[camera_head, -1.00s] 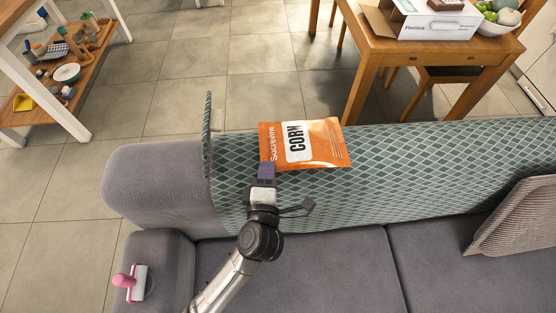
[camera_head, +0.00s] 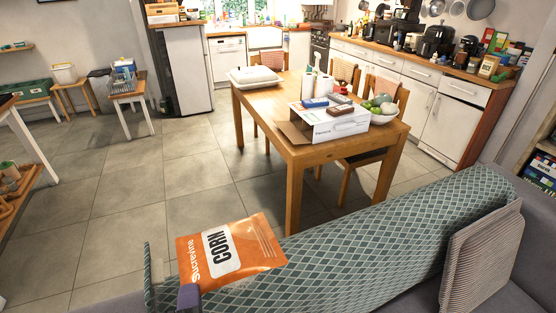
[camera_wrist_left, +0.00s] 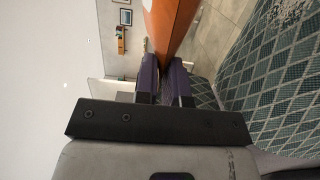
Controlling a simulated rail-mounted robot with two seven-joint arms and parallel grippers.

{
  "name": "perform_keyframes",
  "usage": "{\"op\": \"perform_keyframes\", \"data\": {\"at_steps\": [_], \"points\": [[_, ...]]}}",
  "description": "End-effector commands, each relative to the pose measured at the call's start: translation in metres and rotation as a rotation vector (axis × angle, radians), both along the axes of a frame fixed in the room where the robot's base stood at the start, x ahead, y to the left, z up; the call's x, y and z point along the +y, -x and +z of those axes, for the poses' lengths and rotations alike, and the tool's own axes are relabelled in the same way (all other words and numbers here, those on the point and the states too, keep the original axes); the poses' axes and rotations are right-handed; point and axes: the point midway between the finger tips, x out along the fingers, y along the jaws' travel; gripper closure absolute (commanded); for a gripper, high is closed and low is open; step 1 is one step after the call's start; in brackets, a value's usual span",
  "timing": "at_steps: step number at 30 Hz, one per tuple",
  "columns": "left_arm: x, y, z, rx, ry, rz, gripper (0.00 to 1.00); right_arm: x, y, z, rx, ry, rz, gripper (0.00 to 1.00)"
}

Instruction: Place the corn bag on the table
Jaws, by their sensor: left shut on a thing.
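The orange corn bag (camera_head: 255,240) is in the lower left of the head view, above the back of the sofa. My left gripper (camera_head: 189,296) is shut on the bag's lower left corner. In the left wrist view the bag (camera_wrist_left: 172,25) shows edge-on between the two fingers of the left gripper (camera_wrist_left: 164,70). The wooden table (camera_head: 262,101) stands beyond the sofa, up and to the right of the bag. My right gripper is not in view.
The sofa back with its green patterned cover (camera_head: 400,235) lies between me and the table. On the table are an open white box (camera_head: 338,125), a fruit bowl (camera_head: 382,117) and a white container (camera_head: 254,77). The table's left front part is bare. Chairs stand around it.

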Motion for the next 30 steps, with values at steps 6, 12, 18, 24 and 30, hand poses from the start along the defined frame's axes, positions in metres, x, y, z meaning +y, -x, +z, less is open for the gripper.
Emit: {"op": "perform_keyframes", "data": {"at_steps": [6,12,18,24,30], "points": [[0.013,-0.004,0.054,-0.01,0.002,-0.001,1.0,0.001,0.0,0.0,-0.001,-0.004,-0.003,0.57],[0.023,-0.009,0.095,-0.01,0.001,0.018,1.0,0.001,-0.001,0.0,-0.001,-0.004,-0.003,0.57],[0.024,-0.015,0.134,-0.005,0.001,0.021,1.0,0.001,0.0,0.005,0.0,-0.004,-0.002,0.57],[0.024,-0.016,0.162,0.0,-0.001,0.025,1.0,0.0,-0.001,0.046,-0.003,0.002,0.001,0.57],[0.025,-0.019,0.196,0.001,0.0,0.029,1.0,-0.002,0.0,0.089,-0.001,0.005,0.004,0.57]]}}
